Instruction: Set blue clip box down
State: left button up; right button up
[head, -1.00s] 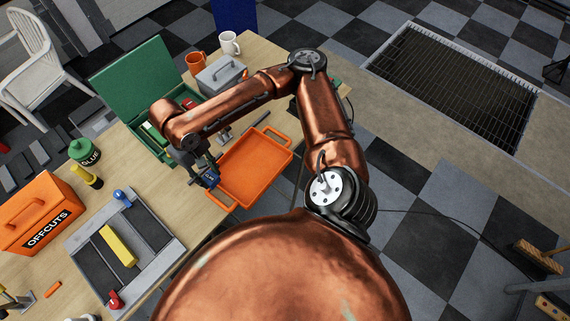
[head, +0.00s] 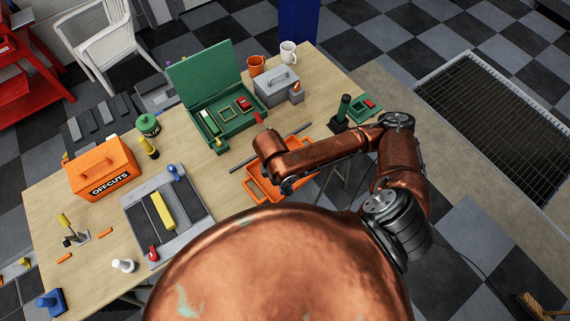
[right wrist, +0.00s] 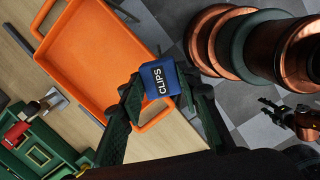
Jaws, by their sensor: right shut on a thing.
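The blue clip box (right wrist: 158,80), lettered CLIPS, is between the fingers of my right gripper (right wrist: 160,88) in the right wrist view. The gripper is shut on it. The orange tray (right wrist: 100,50) lies beyond, and the box overlaps its handled end in that view; I cannot tell the height between them. In the head view the tray (head: 257,188) is partly covered by my right arm, which hides the box and most of the gripper. My left gripper (right wrist: 268,108) appears small at the right of the wrist view; its opening is unclear.
A green open case (head: 236,130) and a grey box (head: 276,88) stand behind the tray. A dark rod (head: 245,163) lies beside it. A grey board (head: 190,213) with a yellow block (head: 163,211) and the orange offcuts box (head: 101,168) are to the left.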

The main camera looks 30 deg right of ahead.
jog(key=shift+s+a+r+n, duration=0.1)
jog(key=shift+s+r+n, duration=0.25)
jog(key=shift+n, duration=0.05)
jog(key=shift+f, duration=0.1)
jog(key=w+d+f+b, duration=0.1)
jog(key=w+d+f, duration=0.1)
jog(key=w+f, duration=0.1)
jog(key=w+d+f+b, duration=0.2)
jog(key=w+f, duration=0.1)
jog(key=w, duration=0.1)
jog(key=w+d+f+b, duration=0.2)
jog(key=w+f, duration=0.1)
jog(key=w, duration=0.1)
jog(key=shift+w, duration=0.3)
jog(key=shift+w+d+f, duration=0.15)
jog(key=shift+w+f, duration=0.15)
pick_arm(q)
jog(key=shift+d+f, duration=0.15)
jog(key=shift+f, duration=1.9)
pick_arm(e)
jog(key=shift+w+f, duration=0.1)
jog(key=shift+f, duration=1.6)
